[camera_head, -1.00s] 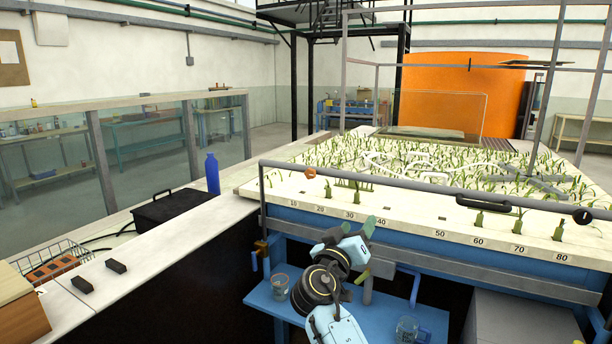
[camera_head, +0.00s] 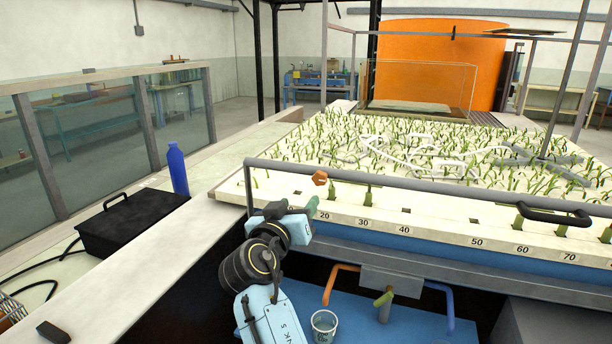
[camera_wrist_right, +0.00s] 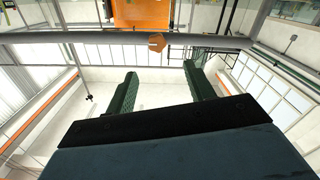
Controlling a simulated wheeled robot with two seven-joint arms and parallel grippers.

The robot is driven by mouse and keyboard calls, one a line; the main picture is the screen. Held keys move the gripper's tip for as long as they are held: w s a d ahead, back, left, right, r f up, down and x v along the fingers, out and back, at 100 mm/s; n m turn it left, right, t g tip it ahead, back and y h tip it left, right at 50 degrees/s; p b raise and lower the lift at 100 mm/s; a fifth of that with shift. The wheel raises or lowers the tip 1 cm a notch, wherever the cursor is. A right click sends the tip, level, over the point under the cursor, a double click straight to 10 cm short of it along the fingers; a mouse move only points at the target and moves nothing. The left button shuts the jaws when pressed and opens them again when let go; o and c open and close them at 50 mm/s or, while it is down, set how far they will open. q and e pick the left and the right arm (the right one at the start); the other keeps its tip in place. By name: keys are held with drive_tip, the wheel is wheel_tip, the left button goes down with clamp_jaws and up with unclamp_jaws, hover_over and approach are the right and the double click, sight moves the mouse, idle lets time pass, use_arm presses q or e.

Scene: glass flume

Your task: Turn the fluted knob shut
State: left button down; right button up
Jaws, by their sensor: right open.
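A small orange lobed knob (camera_head: 320,178), which looks like the fluted knob, sits at the grey front rail of the plant bed. It also shows in the right wrist view (camera_wrist_right: 157,42), at the rail, beyond my fingertips and near the middle between them. My right gripper (camera_head: 312,206) is just below the knob in the head view, its green fingers pointing up. In the right wrist view my right gripper (camera_wrist_right: 160,70) is open, with nothing between its fingers and the knob apart from them. My left gripper is not in view.
The grey rail (camera_head: 420,186) runs along the bed's front, with a black handle (camera_head: 553,215) further right. Bent orange and blue pipes and a grey box (camera_head: 390,280) sit below. A glass beaker (camera_head: 323,326) stands on the blue shelf. A blue bottle (camera_head: 178,168) stands left.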

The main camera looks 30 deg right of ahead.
sight(319, 180)
drive_tip(key=p+x, duration=0.1)
drive_tip(key=x, duration=0.9)
drive_tip(key=shift+d+r+p, duration=0.15)
drive_tip(key=shift+d+p, duration=0.2)
drive_tip(key=shift+d, duration=0.05)
drive_tip(key=shift+w+d, duration=0.5)
drive_tip(key=shift+d, duration=0.05)
drive_tip(key=shift+c, duration=0.2)
drive_tip(key=c, duration=0.9)
